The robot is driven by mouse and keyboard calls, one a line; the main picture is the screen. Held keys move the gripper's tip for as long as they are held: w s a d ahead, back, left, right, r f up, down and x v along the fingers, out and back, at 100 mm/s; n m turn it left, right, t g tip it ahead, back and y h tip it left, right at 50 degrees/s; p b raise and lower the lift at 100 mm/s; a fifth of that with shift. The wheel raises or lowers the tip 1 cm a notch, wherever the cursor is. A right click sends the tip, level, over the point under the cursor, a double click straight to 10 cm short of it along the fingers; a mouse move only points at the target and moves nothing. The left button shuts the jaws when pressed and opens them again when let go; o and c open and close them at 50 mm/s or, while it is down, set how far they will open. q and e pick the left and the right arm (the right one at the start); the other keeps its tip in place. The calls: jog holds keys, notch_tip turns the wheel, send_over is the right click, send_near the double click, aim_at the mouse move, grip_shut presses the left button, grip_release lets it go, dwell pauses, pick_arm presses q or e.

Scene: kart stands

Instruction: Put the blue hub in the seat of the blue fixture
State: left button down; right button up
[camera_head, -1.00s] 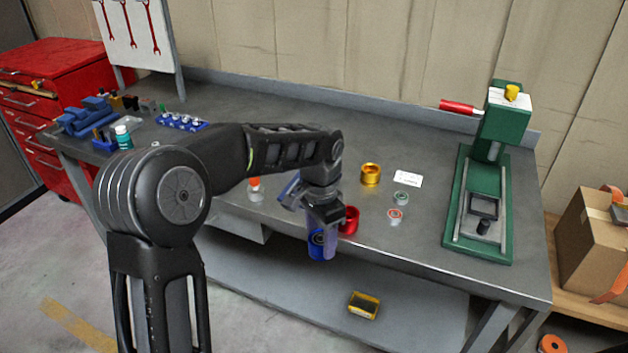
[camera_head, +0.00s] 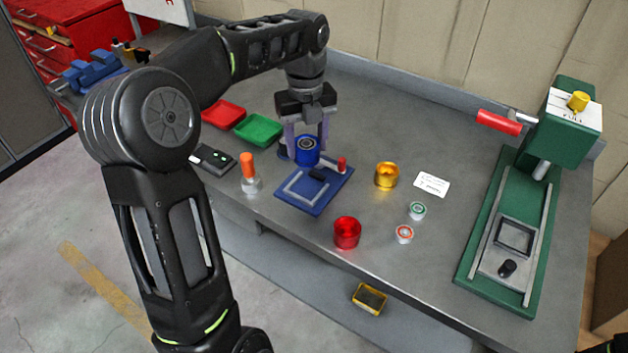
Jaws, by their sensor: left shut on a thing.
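The blue hub (camera_head: 307,148) is a short blue cylinder with a dark bore. My left gripper (camera_head: 307,142) points down and is shut on it, a finger on each side. The hub is over or at the back left part of the blue fixture (camera_head: 308,203), a flat blue plate with a pale angled rail, a dark block and a red knob (camera_head: 342,163). The hub and fingers hide the fixture's seat, and I cannot tell whether the hub touches it.
A red ring (camera_head: 347,233), a gold ring (camera_head: 386,175) and two small round parts (camera_head: 417,210) stand right of the fixture. An orange-capped bottle (camera_head: 249,174) stands left. Red and green trays (camera_head: 258,130) lie behind left. A green press (camera_head: 540,200) fills the right end.

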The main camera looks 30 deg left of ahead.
pick_arm(q)
jog(key=shift+s, duration=0.1)
jog(key=shift+f+p, duration=0.35)
jog(key=shift+f, duration=2.75)
jog(key=shift+f, duration=1.9)
jog(key=shift+f, duration=0.15)
jog(key=c, duration=0.6)
grip_release()
